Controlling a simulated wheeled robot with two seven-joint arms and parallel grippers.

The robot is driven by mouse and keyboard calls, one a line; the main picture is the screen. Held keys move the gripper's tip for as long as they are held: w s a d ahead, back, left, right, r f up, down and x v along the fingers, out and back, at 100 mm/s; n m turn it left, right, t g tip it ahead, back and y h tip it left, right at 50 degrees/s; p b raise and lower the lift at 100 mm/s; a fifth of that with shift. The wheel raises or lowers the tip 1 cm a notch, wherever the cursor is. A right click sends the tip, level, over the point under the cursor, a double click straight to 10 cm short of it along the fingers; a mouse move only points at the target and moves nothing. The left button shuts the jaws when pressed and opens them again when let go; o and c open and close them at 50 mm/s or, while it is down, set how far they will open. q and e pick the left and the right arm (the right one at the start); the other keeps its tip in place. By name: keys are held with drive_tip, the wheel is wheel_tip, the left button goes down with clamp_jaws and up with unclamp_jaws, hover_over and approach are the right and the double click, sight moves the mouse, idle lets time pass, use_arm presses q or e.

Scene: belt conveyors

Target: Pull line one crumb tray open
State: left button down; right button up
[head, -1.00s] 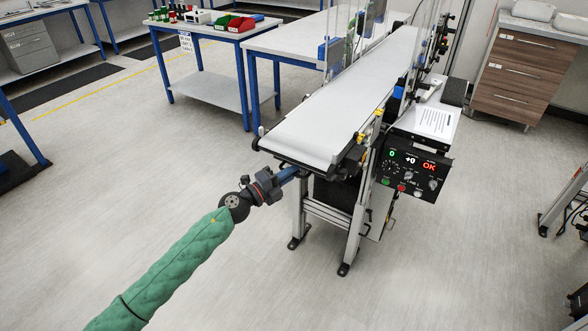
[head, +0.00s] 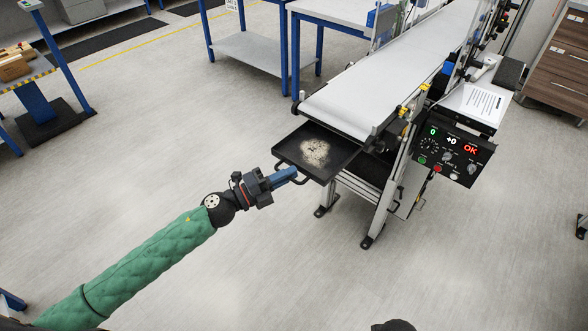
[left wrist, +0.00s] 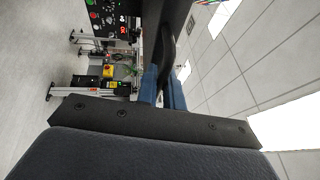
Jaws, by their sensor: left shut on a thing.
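The crumb tray (head: 290,150) is a flat black tray under the near end of the white belt conveyor (head: 395,65). It sticks out of the frame towards me, with a pale heap of crumbs (head: 316,151) on it. My left gripper (head: 292,174) has its blue fingers shut on the tray's black handle at the front edge. In the left wrist view the blue fingers (left wrist: 160,84) meet at the dark curved handle (left wrist: 167,45). The back part of the tray is hidden under the belt.
A control box (head: 448,150) with green and red lit displays hangs at the conveyor's right side. The conveyor's metal legs (head: 385,205) stand right of the tray. Blue-legged tables (head: 330,15) are behind. The floor in front of the tray is clear.

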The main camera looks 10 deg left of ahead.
use_arm(q)
drive_tip(key=shift+s+a+f, duration=0.1)
drive_tip(key=shift+s, duration=0.05)
use_arm(e)
drive_tip(key=shift+r, duration=0.3)
use_arm(q)
drive_tip(key=c, duration=1.5)
unclamp_jaws()
drive_tip(key=shift+c, duration=0.2)
use_arm(e)
drive_tip(key=shift+a+f, duration=0.1)
drive_tip(key=shift+f, duration=0.1)
use_arm(q)
drive_tip(key=shift+a, duration=0.1)
use_arm(e)
drive_tip(key=shift+f, duration=0.1)
